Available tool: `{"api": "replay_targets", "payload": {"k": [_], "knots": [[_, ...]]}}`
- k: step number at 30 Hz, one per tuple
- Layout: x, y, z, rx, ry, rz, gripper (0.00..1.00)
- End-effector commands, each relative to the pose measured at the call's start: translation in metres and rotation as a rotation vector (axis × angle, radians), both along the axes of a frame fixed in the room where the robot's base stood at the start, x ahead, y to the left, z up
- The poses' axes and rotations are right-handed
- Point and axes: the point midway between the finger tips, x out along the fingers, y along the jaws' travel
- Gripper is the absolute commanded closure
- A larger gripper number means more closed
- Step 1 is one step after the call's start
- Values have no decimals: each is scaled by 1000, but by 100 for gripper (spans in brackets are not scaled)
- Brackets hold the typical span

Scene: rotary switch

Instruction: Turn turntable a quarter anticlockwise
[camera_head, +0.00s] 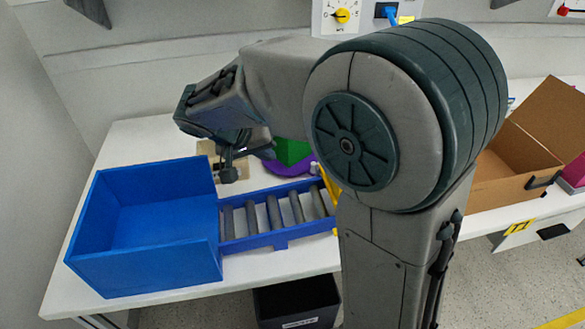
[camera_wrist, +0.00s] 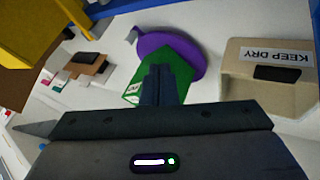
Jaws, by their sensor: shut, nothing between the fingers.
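The turntable is a purple disc (camera_head: 287,169) on the white table, partly hidden behind my arm in the head view. It also shows in the wrist view (camera_wrist: 192,48). A green box (camera_head: 292,151) stands on it, and this box shows below the disc's centre in the wrist view (camera_wrist: 180,70). A small grey peg (camera_wrist: 131,36) sticks out at the disc's edge. My gripper (camera_head: 228,175) is shut and empty, left of the turntable in the head view. In the wrist view its fingertips (camera_wrist: 160,68) overlap the green box; I cannot tell whether they touch it.
A tan box marked KEEP DRY (camera_wrist: 255,92) stands close beside the turntable. A blue bin (camera_head: 145,265) and a roller conveyor (camera_head: 278,238) lie at the table's front. A yellow object (camera_head: 329,186) is near the turntable. An open cardboard box (camera_head: 500,190) stands at right.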

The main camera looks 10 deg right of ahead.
Motion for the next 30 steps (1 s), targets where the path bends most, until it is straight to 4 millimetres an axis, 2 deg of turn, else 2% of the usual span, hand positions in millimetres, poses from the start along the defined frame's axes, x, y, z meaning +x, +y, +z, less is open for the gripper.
{"api": "replay_targets", "payload": {"k": [5, 16, 22, 30], "knots": [[7, -11, -18, -1, 1, -3, 100], [33, -50, -80, -2, 4, -2, 100], [30, -79, -77, 0, -1, -3, 100], [29, -89, -78, 0, 1, 0, 100]]}}
